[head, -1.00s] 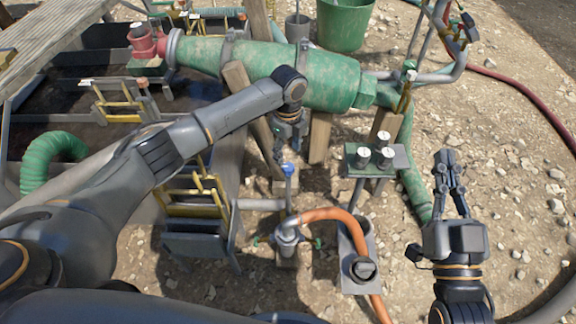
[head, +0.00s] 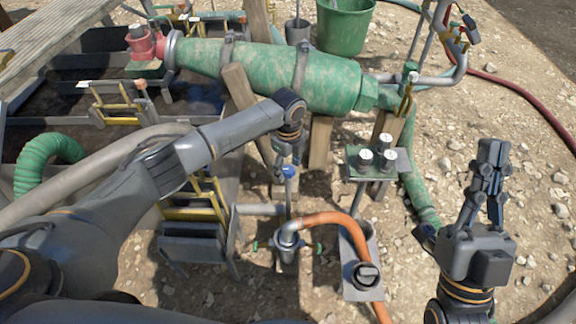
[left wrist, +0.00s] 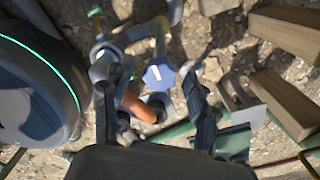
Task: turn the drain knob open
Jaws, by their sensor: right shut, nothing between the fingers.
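A blue knob (head: 289,171) tops a thin upright stem beside the orange hose fitting. It also shows in the left wrist view as a blue lobed cap (left wrist: 158,75) with a white mark. My left gripper (head: 284,163) is right at the knob from above in the head view. In the left wrist view my left gripper (left wrist: 148,84) has its fingers spread, with the knob seen between them; whether they touch it I cannot tell. My right gripper (head: 490,152) is shut and empty, over bare ground at the right.
A green panel with white knobs (head: 376,160) stands right of the stem. An orange hose (head: 335,218) curves from a grey fitting (head: 288,240). A big green cylinder (head: 270,68) lies behind on wooden posts.

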